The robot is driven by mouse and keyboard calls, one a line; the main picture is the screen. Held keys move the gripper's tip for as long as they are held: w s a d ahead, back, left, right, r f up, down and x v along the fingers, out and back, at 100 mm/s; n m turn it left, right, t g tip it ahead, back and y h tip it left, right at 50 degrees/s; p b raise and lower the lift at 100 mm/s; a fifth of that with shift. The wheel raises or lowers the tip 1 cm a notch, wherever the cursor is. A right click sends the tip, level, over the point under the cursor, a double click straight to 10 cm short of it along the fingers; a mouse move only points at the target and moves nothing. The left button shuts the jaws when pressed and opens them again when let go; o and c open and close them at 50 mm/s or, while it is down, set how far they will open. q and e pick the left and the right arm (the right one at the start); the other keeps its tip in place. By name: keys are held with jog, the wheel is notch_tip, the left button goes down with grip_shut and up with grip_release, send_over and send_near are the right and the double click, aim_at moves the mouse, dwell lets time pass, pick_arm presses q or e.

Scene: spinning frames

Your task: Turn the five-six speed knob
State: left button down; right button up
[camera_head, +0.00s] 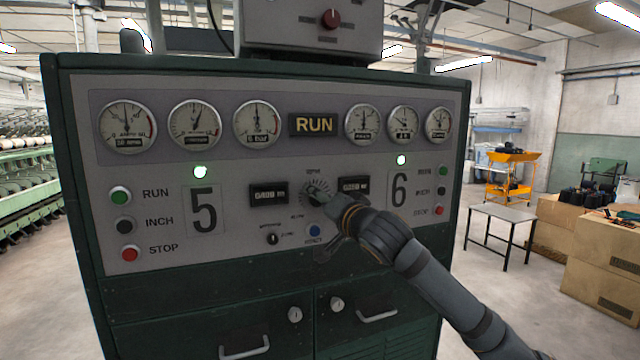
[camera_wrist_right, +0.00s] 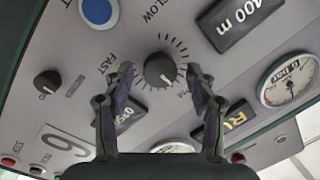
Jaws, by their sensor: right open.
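The speed knob (camera_wrist_right: 160,70) is a round dark knob with a light pointer mark and a ring of tick lines, between the words SLOW and FAST in the right wrist view. My right gripper (camera_wrist_right: 160,73) is open, with one finger on each side of the knob; a gap shows between each finger and the knob. In the head view my right gripper (camera_head: 322,197) is at the panel between the 5 and 6 sections and covers most of the knob. How near the fingertips are to the panel face is hard to tell. My left gripper is not in view.
The panel (camera_head: 150,265) has a blue button (camera_head: 314,231) and a smaller black selector knob (camera_head: 272,239) just below the speed knob. Counters (camera_head: 269,194) flank it, with gauges above. Green, black and red buttons line both sides. A small table (camera_head: 503,213) stands at right.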

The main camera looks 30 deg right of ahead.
jog(key=shift+w, duration=0.3)
jog(key=shift+f, duration=0.1)
jog(key=c, duration=1.1)
jog(key=m+b, duration=0.4)
jog(key=b, duration=0.1)
jog(key=shift+b, duration=0.3)
jog(key=shift+c, duration=0.2)
jog(key=o, duration=1.1)
